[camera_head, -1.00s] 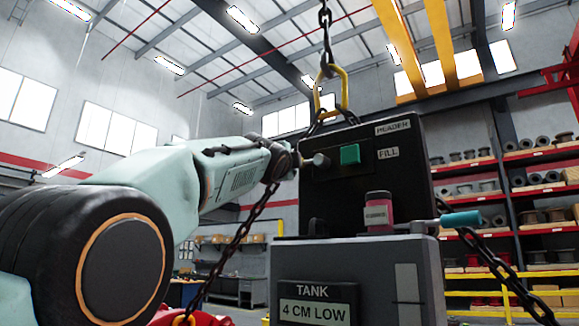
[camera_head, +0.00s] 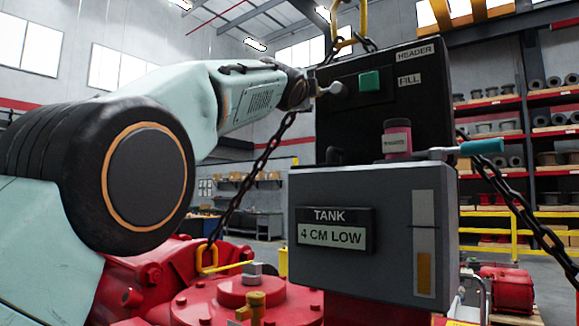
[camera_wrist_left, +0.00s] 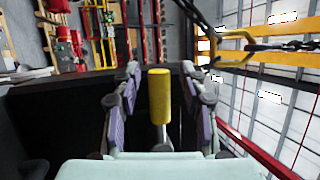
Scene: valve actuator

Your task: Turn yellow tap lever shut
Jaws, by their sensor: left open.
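The yellow tap lever (camera_wrist_left: 159,96) shows in the left wrist view as an upright yellow cylinder on a thin grey stem. It stands between the two spread fingers of my left gripper (camera_wrist_left: 162,78). Gaps show on both sides of it, so the gripper is open around it and not clamped. In the head view my left arm reaches up to the left side of the black header box (camera_head: 400,85). The fingers and the lever cannot be made out there. My right gripper is in neither view.
The header box has a green FILL button (camera_head: 369,81) and hangs by chains. Below it stands a grey tank (camera_head: 385,255) reading "4 CM LOW", with a pink jar (camera_head: 397,139) and a teal-ended handle (camera_head: 482,147) on top. Red machinery (camera_head: 235,300) fills the lower front.

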